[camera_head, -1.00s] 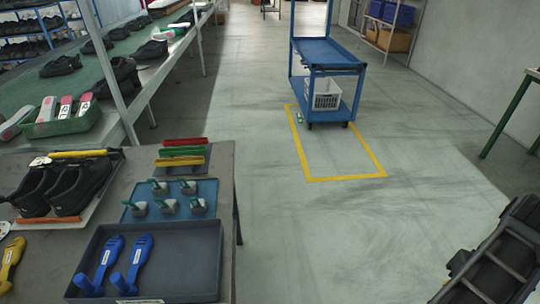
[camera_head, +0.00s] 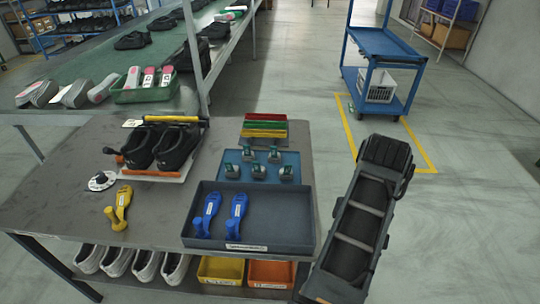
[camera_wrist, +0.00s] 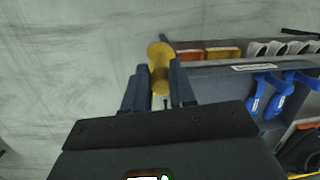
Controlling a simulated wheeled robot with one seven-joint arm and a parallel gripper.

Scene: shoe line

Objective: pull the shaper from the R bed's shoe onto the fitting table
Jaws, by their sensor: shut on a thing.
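My gripper (camera_wrist: 160,92) is shut on a yellow shaper (camera_wrist: 160,56) in the wrist view. The shaper's rounded end sticks out past the fingertips, over bare floor beside the fitting table. In the head view the gripper and held shaper cannot be made out; only my dark arm shows at right. The fitting table (camera_head: 60,205) is grey. A pair of black shoes (camera_head: 160,146) stands on a pale board with a yellow bar behind and an orange strip in front. Another yellow shaper (camera_head: 120,208) lies on the table left of the tray. I cannot tell which bed is R.
A dark tray (camera_head: 285,215) holds two blue shapers (camera_head: 225,214). Behind it are a blue mat (camera_head: 234,157) with several grey pieces and coloured bars (camera_head: 264,128). Bins and shoes fill the lower shelf. A blue cart (camera_head: 385,45) stands farther back. Floor right of the table is open.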

